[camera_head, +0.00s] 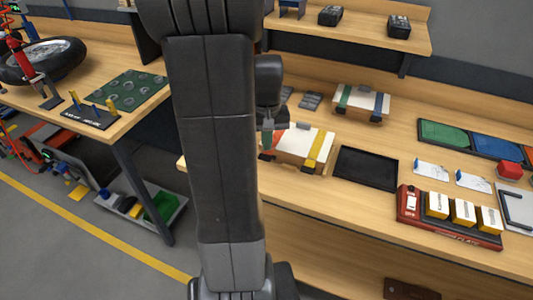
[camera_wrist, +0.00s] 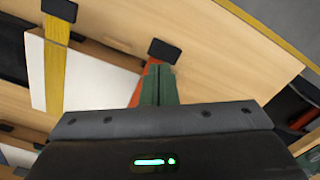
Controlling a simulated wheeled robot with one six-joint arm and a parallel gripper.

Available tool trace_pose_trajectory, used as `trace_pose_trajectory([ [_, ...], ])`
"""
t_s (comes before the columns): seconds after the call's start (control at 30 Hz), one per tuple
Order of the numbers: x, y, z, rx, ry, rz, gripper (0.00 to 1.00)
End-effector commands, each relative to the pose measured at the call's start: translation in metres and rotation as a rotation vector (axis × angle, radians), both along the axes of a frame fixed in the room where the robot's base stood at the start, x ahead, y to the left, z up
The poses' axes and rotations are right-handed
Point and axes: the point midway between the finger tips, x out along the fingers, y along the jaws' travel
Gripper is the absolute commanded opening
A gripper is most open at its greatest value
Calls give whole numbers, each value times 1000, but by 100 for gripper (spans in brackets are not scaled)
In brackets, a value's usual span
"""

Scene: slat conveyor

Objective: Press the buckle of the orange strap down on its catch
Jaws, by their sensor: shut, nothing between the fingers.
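A wooden box with a white top (camera_head: 296,141) stands on the bench, partly hidden behind my arm. Its orange strap (camera_head: 266,141) shows only in part there; in the wrist view the orange strap (camera_wrist: 135,95) runs beside my fingers toward a black buckle (camera_wrist: 162,50). My gripper (camera_wrist: 159,68) is shut and empty, its green fingers together. The fingertips overlap the near side of that buckle in the picture; I cannot tell whether they touch it. A yellow strap (camera_head: 321,146) crosses the box's other end, with its own black buckle (camera_wrist: 59,10) in the wrist view.
A second box with green and blue straps (camera_head: 361,101) stands behind. A black tray (camera_head: 366,168) lies to the right, then a red holder with several yellow-and-white boxes (camera_head: 408,211). Green and blue bins (camera_head: 443,134) are further back. A shelf (camera_head: 350,32) overhangs the rear.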

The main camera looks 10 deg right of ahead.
Motion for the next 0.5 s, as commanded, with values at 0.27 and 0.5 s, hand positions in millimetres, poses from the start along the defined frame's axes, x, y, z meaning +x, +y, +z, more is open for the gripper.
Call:
trace_pose_trajectory([
  [0.27,0,0,-11,0,1,0,0],
  [0.5,0,0,-21,0,1,0,0],
])
